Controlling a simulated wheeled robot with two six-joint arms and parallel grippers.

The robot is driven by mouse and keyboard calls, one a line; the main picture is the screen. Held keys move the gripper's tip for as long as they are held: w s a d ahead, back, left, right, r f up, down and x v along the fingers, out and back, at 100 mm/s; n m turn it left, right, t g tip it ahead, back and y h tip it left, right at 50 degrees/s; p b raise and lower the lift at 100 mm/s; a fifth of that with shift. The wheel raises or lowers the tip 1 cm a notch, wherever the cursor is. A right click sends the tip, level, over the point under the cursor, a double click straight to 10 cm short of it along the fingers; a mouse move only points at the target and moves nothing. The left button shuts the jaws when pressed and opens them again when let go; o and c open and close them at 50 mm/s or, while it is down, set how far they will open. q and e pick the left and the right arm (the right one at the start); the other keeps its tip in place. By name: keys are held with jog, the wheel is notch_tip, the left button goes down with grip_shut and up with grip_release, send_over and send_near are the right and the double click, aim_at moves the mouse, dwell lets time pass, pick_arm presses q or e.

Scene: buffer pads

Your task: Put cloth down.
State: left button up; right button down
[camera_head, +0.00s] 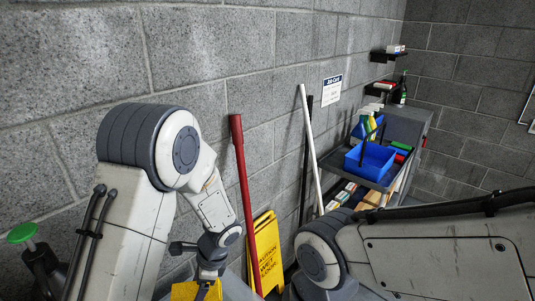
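My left arm comes in from the left, and its wrist bends down to my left gripper (208,272) at the bottom edge. A bright yellow thing (184,292) shows at the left gripper and is cut off by the bottom edge. It may be the cloth, but too little of it shows to be sure. The fingertips are not clear, so I cannot tell whether they are open or shut on it. My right arm crosses the lower right, and its gripper is not in view. No other cloth is clearly visible.
A grey cart (335,161) with a blue bin (371,163) and bottles stands at the right. A yellow caution sign (266,255), a red pole (241,180) and a white pole (311,140) lean by the block wall (200,50). Small shelves (384,57) hang at the back.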

pick_arm(q)
notch_tip(320, 180, down, 9)
jog(key=n+g+h+b, duration=0.3)
jog(key=n+h+b, duration=0.1)
jog(key=n, duration=1.1)
jog(key=shift+a+n+g, duration=0.3)
jog(key=shift+n+g, duration=0.1)
